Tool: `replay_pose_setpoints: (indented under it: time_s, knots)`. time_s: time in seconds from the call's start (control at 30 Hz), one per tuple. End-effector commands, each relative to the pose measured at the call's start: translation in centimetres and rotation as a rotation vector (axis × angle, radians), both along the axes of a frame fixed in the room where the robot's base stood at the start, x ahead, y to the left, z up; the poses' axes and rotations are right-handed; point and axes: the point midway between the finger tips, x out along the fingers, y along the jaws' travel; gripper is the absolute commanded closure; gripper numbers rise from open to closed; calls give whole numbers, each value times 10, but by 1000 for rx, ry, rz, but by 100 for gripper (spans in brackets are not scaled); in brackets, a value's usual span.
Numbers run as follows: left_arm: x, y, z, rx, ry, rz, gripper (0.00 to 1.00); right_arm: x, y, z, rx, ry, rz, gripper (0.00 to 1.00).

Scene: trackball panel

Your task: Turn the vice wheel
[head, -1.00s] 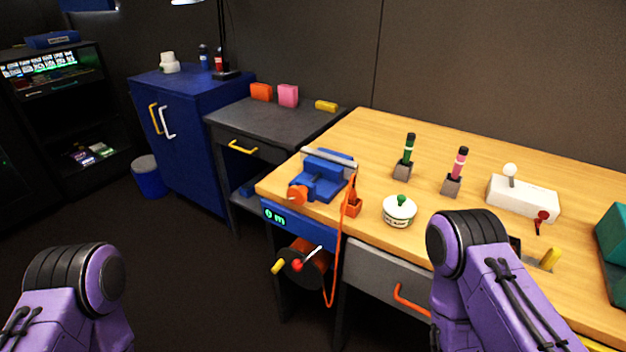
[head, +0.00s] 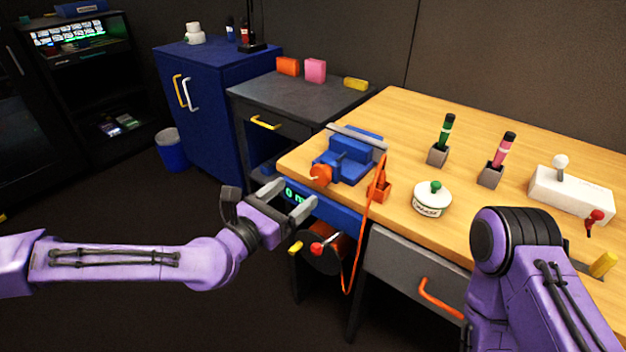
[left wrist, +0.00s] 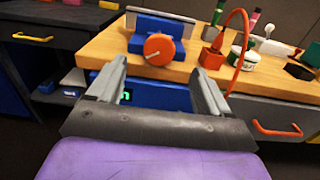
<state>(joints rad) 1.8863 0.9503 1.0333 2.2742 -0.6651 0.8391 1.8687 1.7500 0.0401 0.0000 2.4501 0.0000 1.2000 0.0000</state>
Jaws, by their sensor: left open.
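The blue vice (head: 347,157) sits on the near left corner of the wooden workbench. Its round orange wheel (head: 320,174) faces the bench's front left edge. In the left wrist view the wheel (left wrist: 159,49) shows nearly face-on, with a small pale handle, between and beyond my fingers. My left gripper (head: 287,196) is open and empty, in front of the bench edge, below and a little left of the wheel, apart from it. It also shows in the left wrist view (left wrist: 163,80). My right arm shows at the lower right; its gripper is out of view.
An orange cable holder (head: 378,188) stands right of the vice, its cable hanging over the edge. A white grease tin (head: 432,198) is farther right. A reel with coloured handles (head: 322,251) hangs below the bench. A grey drawer cabinet (head: 290,98) stands behind left.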

Motion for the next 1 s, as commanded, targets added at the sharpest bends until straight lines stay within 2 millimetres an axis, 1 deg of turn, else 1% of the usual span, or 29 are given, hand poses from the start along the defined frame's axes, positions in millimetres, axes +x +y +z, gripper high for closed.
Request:
replay_pose_setpoints:
  time_s: [0.03,0.1,0.2,0.3,0.43,0.67,0.7,0.77,0.8,0.83,0.87,1.0]
  knots:
    - [9,-8,0,5,0,-3,21,0,0,2,0,0,0,57]
    - [22,-18,0,4,1,-3,21,0,0,4,0,0,0,57]
    - [39,-30,0,3,1,0,21,0,0,6,0,0,0,57]
    - [52,-38,-1,5,3,1,21,0,0,7,0,0,0,57]
    - [60,-44,-1,4,3,0,21,0,0,7,0,0,0,57]
    - [61,-44,-2,3,4,1,21,0,0,7,0,0,0,57]
    - [61,-44,-2,3,4,1,27,0,0,7,0,0,0,57]
    - [61,-44,-2,3,4,1,47,0,0,7,0,0,0,57]
    - [61,-44,-2,3,4,1,60,0,0,7,0,0,0,57]
    - [61,-44,-2,3,4,1,70,0,0,7,0,0,0,57]
    - [61,-44,-2,4,3,1,76,0,0,7,0,0,0,57]
    - [61,-44,-2,5,3,1,76,0,0,7,0,0,0,57]
